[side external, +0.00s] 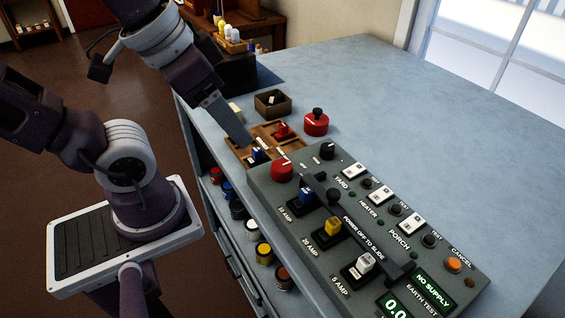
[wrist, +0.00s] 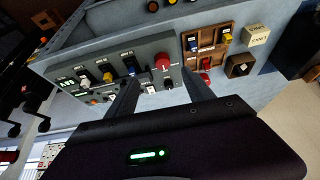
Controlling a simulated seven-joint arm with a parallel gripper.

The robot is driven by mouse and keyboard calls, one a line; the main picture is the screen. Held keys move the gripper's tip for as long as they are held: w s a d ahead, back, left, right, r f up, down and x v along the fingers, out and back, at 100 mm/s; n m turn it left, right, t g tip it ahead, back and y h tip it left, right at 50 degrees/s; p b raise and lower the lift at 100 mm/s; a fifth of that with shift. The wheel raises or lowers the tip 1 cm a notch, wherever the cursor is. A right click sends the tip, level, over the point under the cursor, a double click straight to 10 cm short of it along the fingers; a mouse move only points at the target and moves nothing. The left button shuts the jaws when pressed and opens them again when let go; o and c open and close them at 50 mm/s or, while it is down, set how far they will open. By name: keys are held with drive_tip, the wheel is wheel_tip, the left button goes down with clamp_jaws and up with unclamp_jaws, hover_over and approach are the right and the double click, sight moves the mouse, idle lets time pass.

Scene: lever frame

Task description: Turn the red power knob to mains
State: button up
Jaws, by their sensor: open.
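The red knob (side external: 282,169) is a round knob with a pale pointer mark on the grey control panel (side external: 268,190), at its upper left corner in the side view. It also shows in the wrist view (wrist: 162,62), roughly between and beyond my fingertips. My gripper (side external: 244,142) is open and empty, above and to the left of the knob, in front of the wooden tray in the side view. Its two fingers (wrist: 160,77) are spread apart in the wrist view. The fingers look clear of the knob. The knob's position labels are too small to read.
The panel has blue, yellow (side external: 332,229) and white breakers, a dark slide bar (side external: 350,225), a black knob (side external: 327,151) and a "NO SUPPLY" display (side external: 436,287). The right bench top is clear.

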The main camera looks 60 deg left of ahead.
drive_tip(key=w+f+m+g, duration=0.1)
drive_tip(key=w+f+g, duration=0.15)
drive_tip(key=w, duration=0.25)
drive_tip(key=m+g, duration=0.1)
drive_tip(key=g, duration=0.2)
hover_over(282, 164)
wheel_tip(282, 164, down, 4)
drive_tip(key=shift+r+h, duration=0.25)
drive_tip(key=shift+h, duration=0.05)
wheel_tip(282, 164, down, 7)
drive_tip(key=shift+d+f, duration=0.1)
clamp_jaws()
drive_tip(key=shift+n, duration=0.3)
drive_tip(key=n, duration=0.4)
drive_tip(key=shift+t, duration=0.25)
drive_tip(key=shift+n, duration=2.5)
